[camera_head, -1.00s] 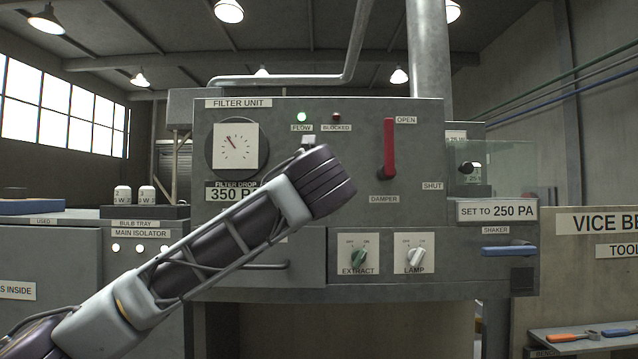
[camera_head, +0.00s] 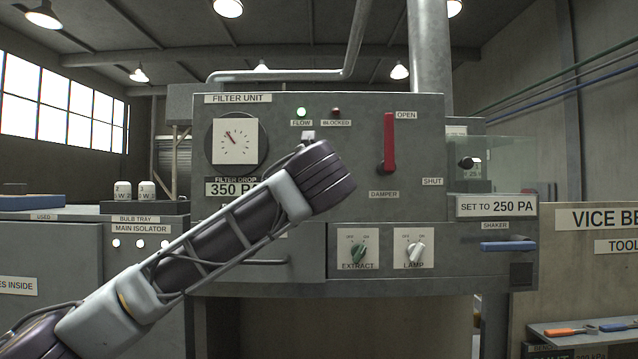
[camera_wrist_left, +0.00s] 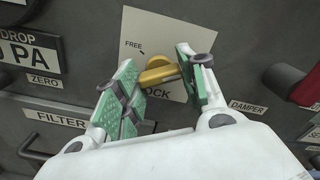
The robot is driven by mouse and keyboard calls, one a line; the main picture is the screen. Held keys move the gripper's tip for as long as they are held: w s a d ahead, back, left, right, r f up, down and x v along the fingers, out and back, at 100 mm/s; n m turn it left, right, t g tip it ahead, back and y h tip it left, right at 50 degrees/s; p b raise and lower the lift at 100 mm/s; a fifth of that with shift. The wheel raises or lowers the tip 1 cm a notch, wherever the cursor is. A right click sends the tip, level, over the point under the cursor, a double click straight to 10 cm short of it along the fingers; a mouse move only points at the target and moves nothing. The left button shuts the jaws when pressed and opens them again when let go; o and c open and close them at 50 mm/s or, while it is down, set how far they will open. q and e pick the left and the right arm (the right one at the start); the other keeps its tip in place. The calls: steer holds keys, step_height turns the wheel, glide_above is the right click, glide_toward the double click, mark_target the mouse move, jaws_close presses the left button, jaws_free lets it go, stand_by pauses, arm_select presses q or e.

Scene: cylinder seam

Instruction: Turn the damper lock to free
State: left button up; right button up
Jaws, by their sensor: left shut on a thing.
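The damper lock is a yellow knob (camera_wrist_left: 158,75) on a white plate (camera_wrist_left: 150,24) in the left wrist view. FREE is printed at the plate's upper left with a small mark beside it. A word ending in OCK is partly covered below the knob. The knob's bar lies nearly level. My left gripper (camera_wrist_left: 158,68) has its green-padded fingers on either side of the knob and is shut on it. In the head view my left arm hides the lock and the fingers. My right gripper is in neither view.
The red damper handle (camera_head: 389,145) points up by OPEN, right of my arm; part of it shows at the wrist view's right edge (camera_wrist_left: 295,85). Extract (camera_head: 358,249) and lamp (camera_head: 414,250) knobs sit below. A round gauge (camera_head: 235,141) is at upper left.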

arm_select(q)
steer(key=shift+n, duration=0.3)
steer(key=shift+f+n+b, duration=0.15)
steer(key=shift+n+b, duration=3.85)
steer(key=shift+n, duration=7.6)
steer(key=o, duration=0.7)
steer(key=shift+c, duration=0.2)
steer(key=o, duration=0.4)
